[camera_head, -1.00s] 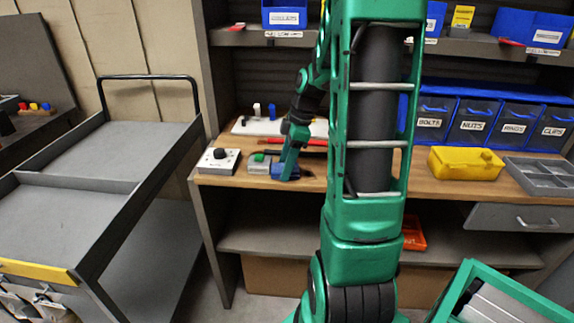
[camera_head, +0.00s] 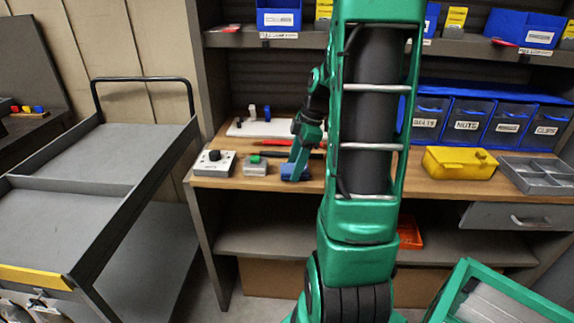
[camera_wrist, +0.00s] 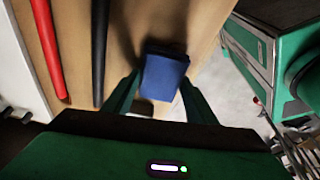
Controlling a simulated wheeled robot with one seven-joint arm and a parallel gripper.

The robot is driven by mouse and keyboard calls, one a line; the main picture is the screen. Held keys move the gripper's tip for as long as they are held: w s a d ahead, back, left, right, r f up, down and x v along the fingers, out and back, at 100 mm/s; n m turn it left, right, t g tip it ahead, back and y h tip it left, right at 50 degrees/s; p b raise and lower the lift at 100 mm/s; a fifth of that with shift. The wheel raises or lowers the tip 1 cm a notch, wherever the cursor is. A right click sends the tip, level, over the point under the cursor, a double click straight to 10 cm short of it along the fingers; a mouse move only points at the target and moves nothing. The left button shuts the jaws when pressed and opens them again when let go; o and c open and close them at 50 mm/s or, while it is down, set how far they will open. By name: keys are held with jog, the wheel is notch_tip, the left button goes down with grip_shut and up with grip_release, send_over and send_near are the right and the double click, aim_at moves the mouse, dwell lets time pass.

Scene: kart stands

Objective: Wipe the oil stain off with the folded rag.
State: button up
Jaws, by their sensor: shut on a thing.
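The folded blue rag (camera_head: 295,173) lies at the front edge area of the wooden bench top (camera_head: 230,181). My gripper (camera_head: 296,160) points down and is shut on the rag. In the wrist view the rag (camera_wrist: 163,75) sits between the two green fingers of my gripper (camera_wrist: 160,92). The rag appears to touch the bench. I cannot make out the oil stain clearly; a dark patch beside the rag in the wrist view may be shadow or stain.
A grey control box (camera_head: 213,163) and a small box with a green top (camera_head: 255,166) stand left of the rag. A red rod (camera_wrist: 46,45) and a black rod (camera_wrist: 99,50) lie close by. A yellow case (camera_head: 460,163) is at right.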

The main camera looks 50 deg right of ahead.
jog(key=shift+s+d+f, duration=0.15)
jog(key=shift+s+d, duration=0.85)
jog(key=shift+s, duration=0.2)
jog(key=shift+s+d+f, duration=0.15)
jog(key=shift+s+d, duration=0.8)
jog(key=shift+s, duration=0.25)
jog(key=shift+r, duration=0.1)
jog(key=shift+w+r, duration=0.1)
jog(key=shift+r, duration=2.8)
jog(key=shift+r, duration=0.15)
notch_tip(320, 180, up, 3)
jog(key=shift+f, duration=0.1)
jog(key=shift+f, duration=0.15)
send_over(312, 177)
jog(key=shift+d+f, duration=0.15)
jog(key=shift+f, duration=1.55)
jog(key=shift+d+f, duration=0.1)
jog(key=shift+f, duration=1.6)
